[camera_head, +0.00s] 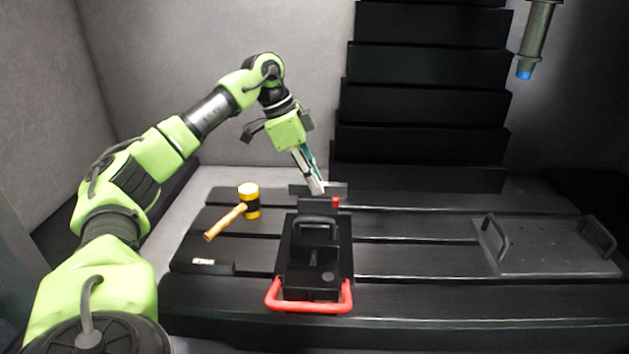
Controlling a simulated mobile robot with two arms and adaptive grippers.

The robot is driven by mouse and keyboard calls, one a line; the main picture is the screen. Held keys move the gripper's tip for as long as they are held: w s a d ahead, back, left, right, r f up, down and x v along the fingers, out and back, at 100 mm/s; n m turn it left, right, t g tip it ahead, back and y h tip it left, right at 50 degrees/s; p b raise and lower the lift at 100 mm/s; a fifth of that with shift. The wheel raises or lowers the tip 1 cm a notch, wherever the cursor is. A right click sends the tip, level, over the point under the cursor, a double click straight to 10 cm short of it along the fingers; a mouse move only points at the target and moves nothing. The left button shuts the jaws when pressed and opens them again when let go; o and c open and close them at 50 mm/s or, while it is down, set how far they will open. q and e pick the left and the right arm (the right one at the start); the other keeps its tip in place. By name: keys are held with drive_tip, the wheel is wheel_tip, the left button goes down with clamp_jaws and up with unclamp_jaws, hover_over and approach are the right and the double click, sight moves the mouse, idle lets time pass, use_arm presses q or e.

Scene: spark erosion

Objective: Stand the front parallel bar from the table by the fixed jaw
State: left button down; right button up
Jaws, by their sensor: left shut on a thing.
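My left gripper (318,189) points down behind the black vise (341,262) in the middle of the table. It is shut on a thin, long dark grey bar (299,189), which looks like a parallel bar and lies crosswise, level, at the fingertips. The bar is at the vise's far end, where the fixed jaw seems to be. I cannot tell whether it touches the jaw or the table. The vise has a black handle on top and a red handle (310,308) at its near end. My right gripper is not in view.
A yellow and black mallet (249,201) lies left of the vise. A small dark block with a white label (203,262) lies nearer. A grey plate with two handles (550,250) lies at the right. A metal machine head (535,40) hangs at upper right. The slotted table (420,258) is clear between.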

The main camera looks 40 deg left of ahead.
sight(311, 194)
use_arm(q)
wheel_tip(311, 194, down, 2)
drive_tip(key=shift+f+b, duration=0.1)
drive_tip(key=shift+b, duration=0.9)
drive_tip(key=shift+f+b, duration=0.5)
drive_tip(key=shift+b, duration=0.1)
drive_tip(key=shift+f, duration=1.45)
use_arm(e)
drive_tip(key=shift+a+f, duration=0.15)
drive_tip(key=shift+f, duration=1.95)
use_arm(q)
drive_tip(key=c, duration=2)
unclamp_jaws()
drive_tip(key=shift+r, duration=0.1)
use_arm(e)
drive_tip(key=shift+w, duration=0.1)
